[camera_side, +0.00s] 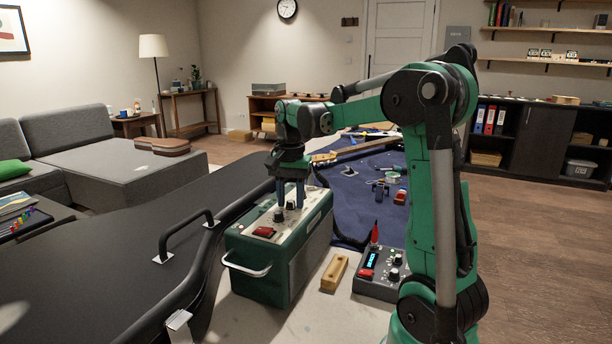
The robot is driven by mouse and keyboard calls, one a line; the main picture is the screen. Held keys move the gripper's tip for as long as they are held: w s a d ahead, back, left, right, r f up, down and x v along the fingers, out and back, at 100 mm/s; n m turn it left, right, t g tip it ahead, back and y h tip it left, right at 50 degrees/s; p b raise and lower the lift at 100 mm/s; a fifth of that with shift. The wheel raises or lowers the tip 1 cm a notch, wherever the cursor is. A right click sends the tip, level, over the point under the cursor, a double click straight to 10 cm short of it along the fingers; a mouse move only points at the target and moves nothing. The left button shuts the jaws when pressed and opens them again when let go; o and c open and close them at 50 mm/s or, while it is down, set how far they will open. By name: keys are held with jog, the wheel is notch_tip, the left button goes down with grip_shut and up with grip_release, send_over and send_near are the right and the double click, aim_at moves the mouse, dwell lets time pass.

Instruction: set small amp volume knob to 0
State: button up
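The small amp (268,272) is a green box with a pale control panel on top and a white handle on its front. The panel carries a red switch (264,231) and dark knobs, one at the near side (279,215) and one farther back (291,205). My gripper (290,203) points straight down over the panel. Its two blue-grey fingers are apart, with their tips low by the knobs. I cannot tell whether they touch a knob. The knob markings and pointer are too small to read, so the volume setting is unclear.
A large black case (110,255) with a handle lies left of the amp. A wooden block (334,273) and a grey pedal (380,275) with a lit display and knobs sit to the right. A blue mat (350,205) with a guitar and small tools lies behind.

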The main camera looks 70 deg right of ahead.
jog(key=shift+r, duration=3.5)
jog(key=shift+r, duration=0.1)
notch_tip(320, 180, up, 6)
jog(key=shift+f, duration=0.1)
jog(key=a+f+n+t, duration=0.2)
jog(key=a+f+n, duration=0.2)
jog(key=a+n, duration=0.1)
jog(key=s+a+f+n+t, duration=0.1)
jog(key=a+f+n+t, duration=0.1)
jog(key=a+f+n, duration=0.3)
jog(key=s+a+f+n+t, duration=0.1)
jog(key=a+f+n+t, duration=0.2)
jog(key=a, duration=0.7)
jog(key=shift+a+f+n, duration=0.25)
jog(key=shift+f+n, duration=0.95)
jog(key=shift+n, duration=0.2)
